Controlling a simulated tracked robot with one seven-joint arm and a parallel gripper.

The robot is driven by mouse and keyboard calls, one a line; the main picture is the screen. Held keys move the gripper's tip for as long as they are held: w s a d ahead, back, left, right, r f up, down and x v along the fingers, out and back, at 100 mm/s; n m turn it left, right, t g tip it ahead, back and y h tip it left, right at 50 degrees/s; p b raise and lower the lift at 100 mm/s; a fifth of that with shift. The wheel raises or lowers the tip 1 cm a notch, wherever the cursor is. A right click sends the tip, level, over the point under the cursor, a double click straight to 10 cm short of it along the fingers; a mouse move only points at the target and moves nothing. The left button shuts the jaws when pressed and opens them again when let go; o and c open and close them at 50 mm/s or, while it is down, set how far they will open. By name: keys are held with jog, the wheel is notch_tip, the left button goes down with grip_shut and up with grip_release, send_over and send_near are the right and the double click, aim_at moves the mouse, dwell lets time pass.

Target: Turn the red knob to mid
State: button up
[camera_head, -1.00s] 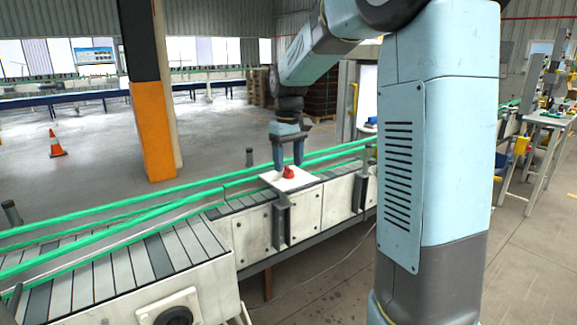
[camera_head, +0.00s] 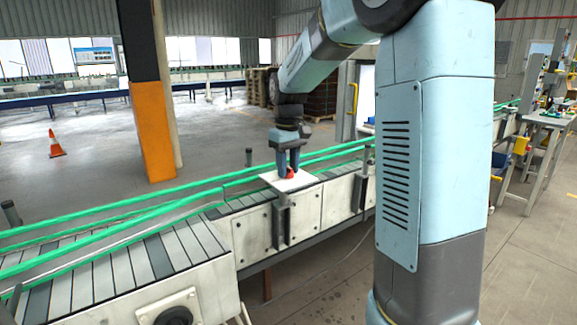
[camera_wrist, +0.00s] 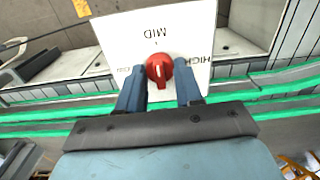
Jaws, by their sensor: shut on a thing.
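The red knob (camera_wrist: 159,68) sits on a white panel (camera_wrist: 118,38) marked LOW, MID and HIGH. In the wrist view, MID is above the knob, HIGH to its right and LOW to its left. A white mark on the knob's face looks roughly upright in that view, in line with MID; its exact aim is hard to tell. My gripper (camera_wrist: 160,72) has one finger on each side of the knob and is shut on it. In the head view, the knob (camera_head: 290,173) is partly hidden by my gripper (camera_head: 288,168).
The panel lies by the conveyor (camera_head: 180,245), whose green rails (camera_head: 110,211) run past the knob. A pillar with an orange base (camera_head: 153,132) and a traffic cone (camera_head: 56,145) stand beyond it, to the left. The floor between is mostly clear.

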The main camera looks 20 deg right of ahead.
aim_at(288, 167)
jog(key=shift+c, duration=0.9)
jog(key=shift+m, duration=0.3)
jog(key=o, duration=1)
notch_tip(288, 167, up, 14)
jog(key=shift+f, duration=0.15)
